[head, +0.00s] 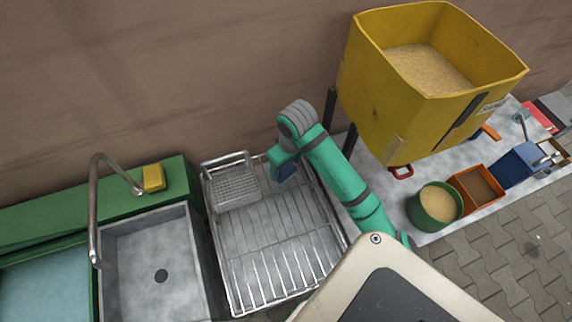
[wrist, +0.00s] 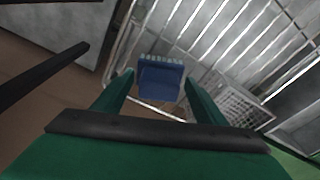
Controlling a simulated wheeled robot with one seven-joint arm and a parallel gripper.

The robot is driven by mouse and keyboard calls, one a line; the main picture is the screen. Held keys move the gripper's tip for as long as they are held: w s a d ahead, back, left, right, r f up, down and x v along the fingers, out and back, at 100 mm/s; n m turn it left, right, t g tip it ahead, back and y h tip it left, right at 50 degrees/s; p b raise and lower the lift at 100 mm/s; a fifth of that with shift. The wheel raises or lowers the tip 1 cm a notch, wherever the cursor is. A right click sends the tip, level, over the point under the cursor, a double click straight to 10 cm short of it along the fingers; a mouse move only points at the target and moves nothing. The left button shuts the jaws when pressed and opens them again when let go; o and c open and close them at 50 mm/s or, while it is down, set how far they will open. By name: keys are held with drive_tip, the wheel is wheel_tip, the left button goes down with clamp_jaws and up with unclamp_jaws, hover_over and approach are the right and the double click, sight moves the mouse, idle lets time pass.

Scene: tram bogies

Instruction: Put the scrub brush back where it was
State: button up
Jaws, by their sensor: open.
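A blue scrub brush (wrist: 161,78) with a pale bristled edge shows in the wrist view, between the two green fingers of my gripper (wrist: 157,84). The fingers are apart, one on each side of it; I cannot tell whether either touches it. In the head view my gripper (head: 284,164) is over the back right part of the wire dish rack (head: 262,262), and a small blue part of the brush (head: 288,173) shows beneath it. My arm hides the rest. Whether the brush rests on the rack wires cannot be told.
A grey sink (head: 150,265) with a curved tap (head: 95,200) lies left of the rack. A yellow sponge (head: 153,177) sits on the green ledge. A yellow sand hopper (head: 385,105) stands at right, above a green bucket (head: 434,208) and an orange box (head: 476,187). The rack's front is empty.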

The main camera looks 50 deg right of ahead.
wheel_tip(320, 180, up, 12)
drive_tip(key=s, duration=0.1)
drive_tip(key=shift+s, duration=0.4)
drive_tip(key=shift+a, duration=0.1)
idle(0.5)
